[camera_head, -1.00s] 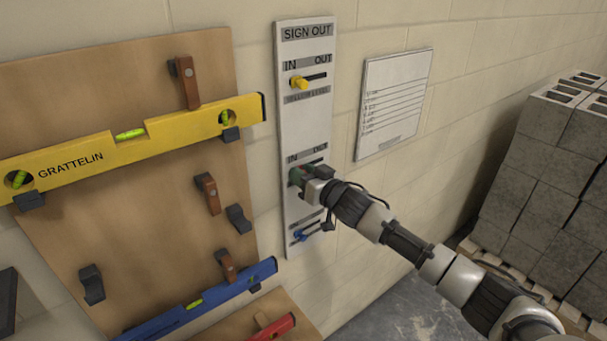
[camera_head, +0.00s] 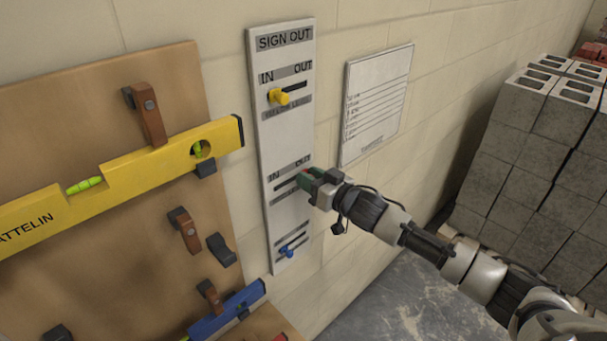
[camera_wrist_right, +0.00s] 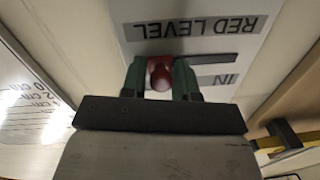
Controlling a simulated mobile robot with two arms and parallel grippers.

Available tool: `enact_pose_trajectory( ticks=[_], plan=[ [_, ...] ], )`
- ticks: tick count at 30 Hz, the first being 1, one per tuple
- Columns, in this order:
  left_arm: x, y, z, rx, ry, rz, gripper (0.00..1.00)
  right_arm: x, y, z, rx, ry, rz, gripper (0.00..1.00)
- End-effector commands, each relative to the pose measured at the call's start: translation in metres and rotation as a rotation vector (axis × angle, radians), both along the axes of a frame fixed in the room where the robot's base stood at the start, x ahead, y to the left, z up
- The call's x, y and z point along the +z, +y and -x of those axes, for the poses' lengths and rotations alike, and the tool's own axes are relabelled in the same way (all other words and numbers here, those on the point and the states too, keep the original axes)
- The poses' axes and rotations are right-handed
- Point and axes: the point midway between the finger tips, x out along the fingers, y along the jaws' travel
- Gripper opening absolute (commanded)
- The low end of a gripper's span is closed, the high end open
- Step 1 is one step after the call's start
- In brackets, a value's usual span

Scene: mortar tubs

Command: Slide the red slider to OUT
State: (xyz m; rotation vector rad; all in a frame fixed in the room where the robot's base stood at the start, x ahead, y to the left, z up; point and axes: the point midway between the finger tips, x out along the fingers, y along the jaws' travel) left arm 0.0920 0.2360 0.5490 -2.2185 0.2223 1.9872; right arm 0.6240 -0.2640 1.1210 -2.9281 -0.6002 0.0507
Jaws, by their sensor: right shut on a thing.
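The white SIGN OUT board (camera_head: 285,140) hangs on the wall, with a yellow slider (camera_head: 278,97) in the top slot and a blue slider (camera_head: 287,251) in the bottom one, both towards the left, IN side. My right gripper (camera_head: 309,180) is at the right, OUT end of the middle slot. In the right wrist view, its green fingers are shut on the red slider (camera_wrist_right: 160,76), with the RED LEVEL label upside down beside it and bare slot running towards IN. The gripper mostly hides the slider in the head view. My left gripper is not in view.
A wooden panel (camera_head: 120,200) at left holds a yellow level (camera_head: 100,178) and a blue level (camera_head: 228,310) on hooks. A white lined sheet (camera_head: 376,103) is on the wall right of the board. Grey blocks (camera_head: 535,140) are stacked at right.

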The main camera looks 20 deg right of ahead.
Motion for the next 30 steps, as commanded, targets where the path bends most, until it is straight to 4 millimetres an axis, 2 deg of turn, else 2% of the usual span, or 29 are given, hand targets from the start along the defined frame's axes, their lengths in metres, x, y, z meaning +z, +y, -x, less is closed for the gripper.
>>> enact_pose_trajectory(
  ticks=[3, 4, 7, 15, 19, 30],
  plan=[
    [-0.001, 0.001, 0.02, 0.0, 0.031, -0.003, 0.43, 0.001, -0.001, -0.001, -0.003, -0.001, -0.002, 0.0],
    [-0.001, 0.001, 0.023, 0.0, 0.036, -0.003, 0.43, 0.001, -0.001, -0.001, -0.003, -0.001, -0.002, 0.34],
    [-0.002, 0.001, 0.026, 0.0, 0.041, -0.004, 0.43, 0.001, -0.001, -0.001, -0.002, -0.002, -0.002, 0.48],
    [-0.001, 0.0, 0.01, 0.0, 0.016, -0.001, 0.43, 0.001, 0.0, 0.0, 0.0, -0.002, -0.001, 0.48],
    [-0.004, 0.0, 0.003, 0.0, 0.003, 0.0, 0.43, -0.002, -0.004, 0.008, -0.001, 0.0, 0.0, 0.48],
    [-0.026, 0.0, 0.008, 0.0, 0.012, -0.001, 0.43, -0.004, -0.03, 0.067, -0.002, 0.002, 0.001, 0.48]
  ],
)
